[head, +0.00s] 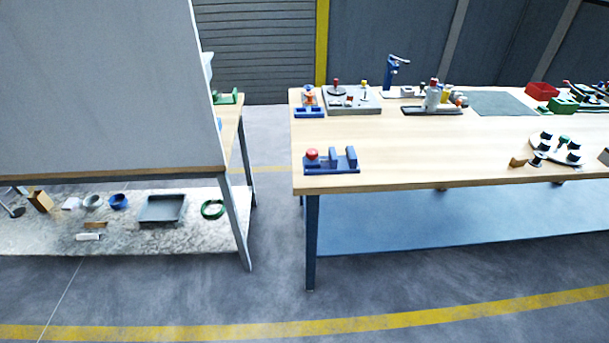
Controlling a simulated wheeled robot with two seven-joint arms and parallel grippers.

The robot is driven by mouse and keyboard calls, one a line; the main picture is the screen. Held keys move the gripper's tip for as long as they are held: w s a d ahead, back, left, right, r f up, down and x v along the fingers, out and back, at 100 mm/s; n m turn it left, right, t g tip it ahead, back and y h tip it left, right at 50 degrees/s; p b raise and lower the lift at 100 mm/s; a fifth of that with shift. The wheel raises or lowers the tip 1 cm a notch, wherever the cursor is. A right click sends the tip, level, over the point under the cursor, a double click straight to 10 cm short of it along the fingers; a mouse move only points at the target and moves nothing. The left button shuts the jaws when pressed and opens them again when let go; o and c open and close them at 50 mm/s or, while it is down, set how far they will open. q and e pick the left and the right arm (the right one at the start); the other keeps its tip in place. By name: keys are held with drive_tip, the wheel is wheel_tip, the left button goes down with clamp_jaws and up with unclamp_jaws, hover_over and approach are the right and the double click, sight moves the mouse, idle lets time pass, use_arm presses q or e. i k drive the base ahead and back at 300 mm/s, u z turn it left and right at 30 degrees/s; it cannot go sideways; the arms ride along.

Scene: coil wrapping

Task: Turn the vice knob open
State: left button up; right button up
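A blue vice (344,162) with two upright jaws sits at the near left corner of the right-hand wooden table. Its red knob (312,154) is on the left end of the vice. A gap shows between the two jaws, and I see nothing held in it. Neither of my grippers is in the head view, so nothing of mine is near the vice in this picture.
The wooden table (420,150) is clear around the vice. A grey plate with fixtures (350,107) and a blue stand (390,72) are behind it. Grey floor (270,270) is open in front.

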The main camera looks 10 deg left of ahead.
sight(311, 154)
drive_tip(key=k, duration=0.4)
drive_tip(key=z, duration=0.8)
drive_tip(key=i, duration=1.35)
drive_tip(key=u, duration=0.55)
